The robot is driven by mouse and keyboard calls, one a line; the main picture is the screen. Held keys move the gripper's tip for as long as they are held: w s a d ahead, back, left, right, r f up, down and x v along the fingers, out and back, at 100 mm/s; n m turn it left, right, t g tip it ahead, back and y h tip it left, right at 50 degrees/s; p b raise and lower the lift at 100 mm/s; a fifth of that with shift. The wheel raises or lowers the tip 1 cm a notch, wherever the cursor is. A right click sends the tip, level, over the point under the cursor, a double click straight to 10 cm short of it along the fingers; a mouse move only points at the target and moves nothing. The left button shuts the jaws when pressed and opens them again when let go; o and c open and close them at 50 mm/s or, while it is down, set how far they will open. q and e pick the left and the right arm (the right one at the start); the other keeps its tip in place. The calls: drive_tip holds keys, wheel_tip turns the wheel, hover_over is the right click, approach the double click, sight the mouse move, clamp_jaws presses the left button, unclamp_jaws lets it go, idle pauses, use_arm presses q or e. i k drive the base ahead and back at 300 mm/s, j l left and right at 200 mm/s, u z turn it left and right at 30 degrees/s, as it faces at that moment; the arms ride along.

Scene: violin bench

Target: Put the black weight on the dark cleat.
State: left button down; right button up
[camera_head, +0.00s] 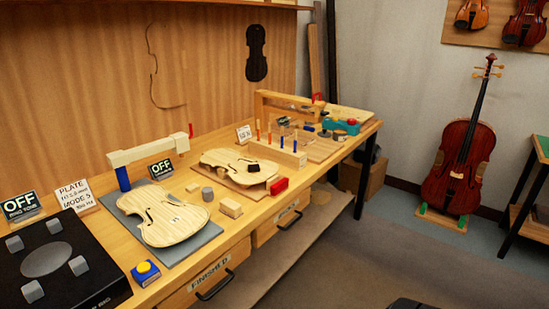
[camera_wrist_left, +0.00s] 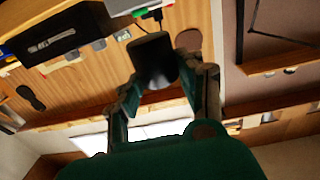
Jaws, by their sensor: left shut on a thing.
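My left gripper (camera_wrist_left: 158,78) shows in the left wrist view, its two fingers closed on the sides of a dark cylinder, the black weight (camera_wrist_left: 152,55). The weight is held clear of the bench, and its lower part is hidden between the fingers. Neither of my grippers shows in the head view. A small dark patch, apparently the dark cleat (camera_head: 253,168), is on the pale violin plate (camera_head: 228,163) in the middle of the bench. It is too small to make out clearly.
A second violin plate (camera_head: 172,215) lies on a grey mat nearer the front. A peg rack (camera_head: 280,152) stands behind. A black box (camera_head: 62,268) fills the near left.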

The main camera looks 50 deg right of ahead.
sight(254, 166)
drive_tip(key=l, duration=0.55)
drive_tip(key=l+z, duration=0.15)
drive_tip(key=l, duration=0.35)
drive_tip(key=i+l, duration=0.1)
drive_tip(key=l, duration=0.45)
drive_tip(key=i+l+z, duration=0.1)
drive_tip(key=l, duration=0.4)
drive_tip(key=l+z, duration=0.1)
drive_tip(key=l, duration=0.45)
drive_tip(key=i+l, duration=0.15)
drive_tip(key=l, duration=0.35)
drive_tip(key=i+l+z, duration=0.15)
drive_tip(key=l, duration=0.35)
